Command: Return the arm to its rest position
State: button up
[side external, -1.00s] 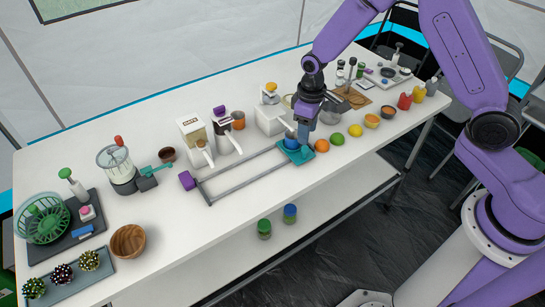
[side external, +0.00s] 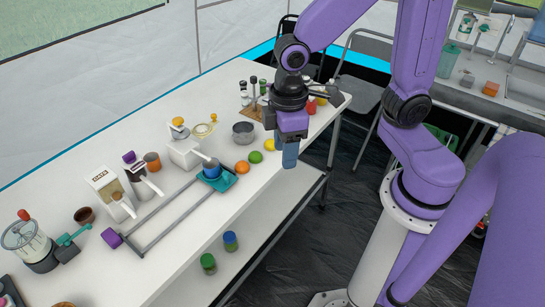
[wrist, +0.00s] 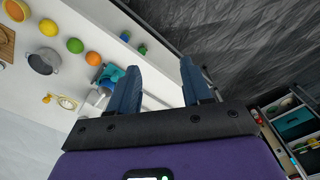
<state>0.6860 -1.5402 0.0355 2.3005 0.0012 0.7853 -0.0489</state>
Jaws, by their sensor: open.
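My purple arm (side external: 327,18) reaches over the right part of the white table (side external: 150,140). My gripper (side external: 288,160) points down near the table's front edge in the side external view. In the wrist view my gripper (wrist: 158,75) shows two dark blue fingers spread apart with nothing between them. It touches nothing that I can see.
A blue cup (side external: 212,170) sits on a teal carriage (side external: 222,183) on a grey rail frame (side external: 150,243). An orange (side external: 242,167), a lime (side external: 255,157) and a metal pot (side external: 243,132) stand nearby. Open floor (side external: 300,240) lies in front of the table.

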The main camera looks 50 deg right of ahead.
jog(key=s+d+r+n, duration=0.2)
jog(key=s+d, duration=0.3)
jog(key=s, duration=0.5)
jog(key=shift+s+d+r, duration=0.15)
jog(key=shift+s+r, duration=0.2)
